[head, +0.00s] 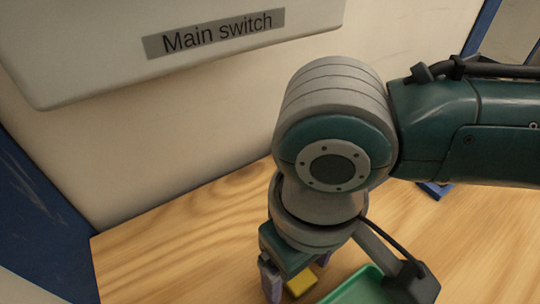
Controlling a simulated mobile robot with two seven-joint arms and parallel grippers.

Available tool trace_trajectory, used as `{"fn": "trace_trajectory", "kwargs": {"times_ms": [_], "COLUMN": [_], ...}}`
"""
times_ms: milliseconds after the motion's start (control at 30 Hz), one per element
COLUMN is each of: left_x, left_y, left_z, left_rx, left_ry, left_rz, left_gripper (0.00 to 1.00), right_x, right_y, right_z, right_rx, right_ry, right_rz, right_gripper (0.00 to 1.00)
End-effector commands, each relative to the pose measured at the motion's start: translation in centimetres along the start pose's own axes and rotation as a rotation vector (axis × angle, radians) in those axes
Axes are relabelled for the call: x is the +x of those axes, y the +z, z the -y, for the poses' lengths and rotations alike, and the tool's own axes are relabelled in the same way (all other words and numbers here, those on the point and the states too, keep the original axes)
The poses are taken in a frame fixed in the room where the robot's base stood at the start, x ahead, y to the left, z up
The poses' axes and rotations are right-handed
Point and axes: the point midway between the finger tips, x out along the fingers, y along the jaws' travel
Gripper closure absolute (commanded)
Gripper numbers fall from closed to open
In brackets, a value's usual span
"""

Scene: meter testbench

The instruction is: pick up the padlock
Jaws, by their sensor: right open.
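The padlock is probably the small yellow block (302,283) on the wooden bench at the bottom of the head view. Only part of it shows; no shackle can be made out. My right gripper (296,270) points down right at the yellow block, with one finger to its left and the other just behind it. The gripper is open. Whether the fingers touch the block cannot be told. My wrist hides part of this area. My left gripper is not in view.
A green tray (352,291) stands just right of the yellow block, partly hidden by my arm. A grey box labelled "Main switch" (215,35) hangs on the wall above. The wooden bench (170,250) is clear on the left.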

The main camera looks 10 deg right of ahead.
Motion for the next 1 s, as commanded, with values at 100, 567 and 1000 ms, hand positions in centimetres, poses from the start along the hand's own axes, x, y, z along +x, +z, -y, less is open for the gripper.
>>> {"fn": "trace_trajectory", "kwargs": {"times_ms": [100,567,1000], "left_x": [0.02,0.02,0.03], "left_y": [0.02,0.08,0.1], "left_z": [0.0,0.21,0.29], "left_rx": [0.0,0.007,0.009], "left_ry": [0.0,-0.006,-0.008], "left_rz": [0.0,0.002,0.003], "left_gripper": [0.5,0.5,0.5], "right_x": [0.15,0.09,0.08], "right_y": [-0.01,-0.01,-0.02], "right_z": [0.01,0.0,-0.01], "right_rx": [-0.001,0.0,0.0], "right_ry": [0.0,0.0,0.0], "right_rz": [-0.001,0.0,0.0], "right_gripper": [0.2,0.59,1.0]}}
